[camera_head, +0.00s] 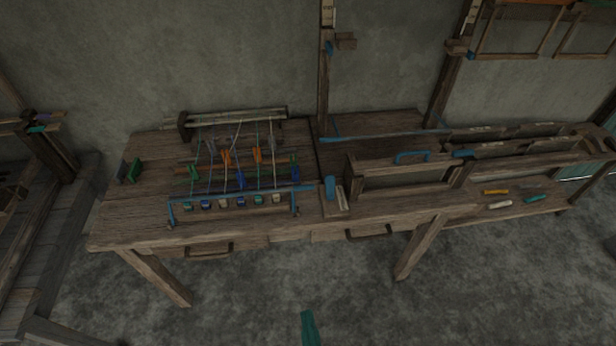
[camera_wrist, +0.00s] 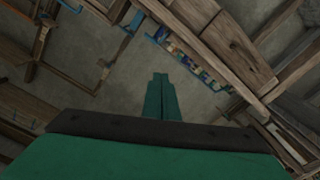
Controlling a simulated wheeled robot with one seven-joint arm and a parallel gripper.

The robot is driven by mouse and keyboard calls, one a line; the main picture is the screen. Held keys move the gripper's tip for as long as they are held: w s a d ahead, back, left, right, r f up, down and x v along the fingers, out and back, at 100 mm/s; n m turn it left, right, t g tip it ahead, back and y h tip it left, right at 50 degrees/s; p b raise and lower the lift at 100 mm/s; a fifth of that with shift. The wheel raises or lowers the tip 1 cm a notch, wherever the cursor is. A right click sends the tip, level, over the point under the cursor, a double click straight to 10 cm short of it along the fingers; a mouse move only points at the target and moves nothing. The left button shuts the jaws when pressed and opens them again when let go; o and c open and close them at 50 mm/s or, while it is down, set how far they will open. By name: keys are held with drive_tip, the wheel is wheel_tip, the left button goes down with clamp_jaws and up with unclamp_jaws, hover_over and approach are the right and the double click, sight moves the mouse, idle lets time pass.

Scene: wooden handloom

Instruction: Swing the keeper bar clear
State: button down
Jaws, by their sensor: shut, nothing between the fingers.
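My gripper (camera_wrist: 162,80) is shut and empty in the wrist view, its two green fingers together over grey floor. A green part of my arm or gripper (camera_head: 310,328) shows at the bottom of the head view, in front of the table and well apart from it. A blue bar (camera_head: 245,190) runs across the front of the threaded loom, on blue end supports. A second, longer blue bar (camera_head: 385,136) lies across the table's right part, behind a wooden frame. I cannot tell for sure which one is the keeper bar.
The wooden table (camera_head: 140,215) has two drawer handles on its front. Coloured clips and threads (camera_head: 240,165) sit behind the front blue bar. A blue-handled frame (camera_head: 410,165) stands on the right. A lower shelf (camera_head: 460,214) holds small coloured pieces. The floor in front is clear.

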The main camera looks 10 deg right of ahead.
drive_tip(key=s+a+m+g, duration=0.2)
drive_tip(key=s+a+m, duration=0.2)
drive_tip(key=s, duration=0.5)
drive_tip(key=shift+s+r+m+g, duration=0.25)
drive_tip(key=shift+s+m+g, duration=0.05)
drive_tip(key=shift+m, duration=0.7)
